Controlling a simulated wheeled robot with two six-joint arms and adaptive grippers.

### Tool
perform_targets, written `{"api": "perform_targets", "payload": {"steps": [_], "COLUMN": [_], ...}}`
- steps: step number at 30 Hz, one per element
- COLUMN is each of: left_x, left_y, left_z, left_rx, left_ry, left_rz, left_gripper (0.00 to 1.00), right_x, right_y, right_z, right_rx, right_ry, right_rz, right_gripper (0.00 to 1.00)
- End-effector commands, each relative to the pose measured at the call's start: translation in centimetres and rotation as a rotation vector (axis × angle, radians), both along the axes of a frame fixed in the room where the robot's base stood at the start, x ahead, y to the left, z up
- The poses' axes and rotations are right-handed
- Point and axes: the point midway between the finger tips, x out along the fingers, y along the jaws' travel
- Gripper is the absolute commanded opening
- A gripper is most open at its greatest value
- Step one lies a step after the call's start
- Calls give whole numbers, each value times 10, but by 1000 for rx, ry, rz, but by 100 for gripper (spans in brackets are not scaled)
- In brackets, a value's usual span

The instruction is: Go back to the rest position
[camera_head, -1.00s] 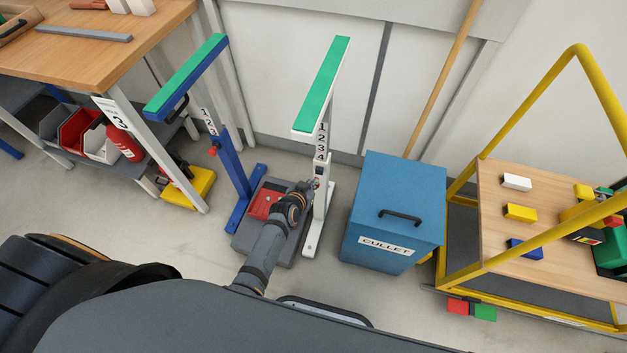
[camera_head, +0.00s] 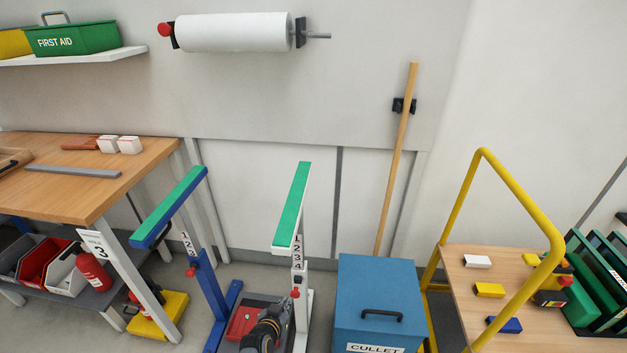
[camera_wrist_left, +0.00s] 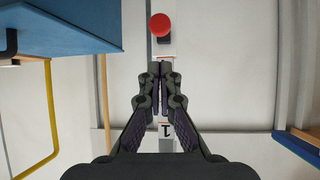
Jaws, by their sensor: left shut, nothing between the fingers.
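My left gripper (camera_head: 285,311) is low in the head view, in front of the white stand (camera_head: 302,330) with the green top. In the left wrist view its fingers (camera_wrist_left: 160,72) are shut with nothing between them. A red knob (camera_wrist_left: 160,25) on the white post shows just beyond the fingertips; it also shows in the head view (camera_head: 294,293). I cannot tell the exact gap between fingertips and post. My right gripper is in neither view.
A blue stand (camera_head: 210,285) with a green top is to the left, beside the wooden workbench (camera_head: 110,195). The blue CULLET bin (camera_head: 378,285) stands right of the white stand. A yellow-railed cart (camera_head: 555,245) is at the far right.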

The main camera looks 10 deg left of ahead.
Motion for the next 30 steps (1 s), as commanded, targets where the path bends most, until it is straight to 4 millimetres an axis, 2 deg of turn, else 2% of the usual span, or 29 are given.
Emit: {"api": "perform_targets", "payload": {"steps": [2,5,8,9,11,12,14,15,18,21,24,27,30], "left_x": [-8,-41,-102,-131,-177,-208,-256,-287,-356,-405,-432,-441,-442], "left_y": [2,10,28,37,51,61,76,86,109,126,135,138,138], "left_z": [-9,-43,-94,-115,-141,-156,-174,-183,-198,-204,-206,-207,-208], "left_rx": [4,13,32,41,53,65,79,90,114,131,141,144,144], "left_ry": [25,119,270,336,430,491,580,633,750,831,875,889,889], "left_rz": [0,6,21,29,44,54,71,81,107,128,140,144,144], "left_gripper": [0,0,0,0,0,0,0,0,0,0,0,0,0], "right_x": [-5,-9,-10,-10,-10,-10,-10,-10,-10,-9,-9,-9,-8], "right_y": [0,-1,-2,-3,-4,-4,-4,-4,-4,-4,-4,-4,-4], "right_z": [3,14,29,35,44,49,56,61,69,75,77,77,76], "right_rx": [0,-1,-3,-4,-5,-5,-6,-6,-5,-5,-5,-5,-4], "right_ry": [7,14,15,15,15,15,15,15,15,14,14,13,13], "right_rz": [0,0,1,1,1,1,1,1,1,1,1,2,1], "right_gripper": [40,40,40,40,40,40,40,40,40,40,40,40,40]}}
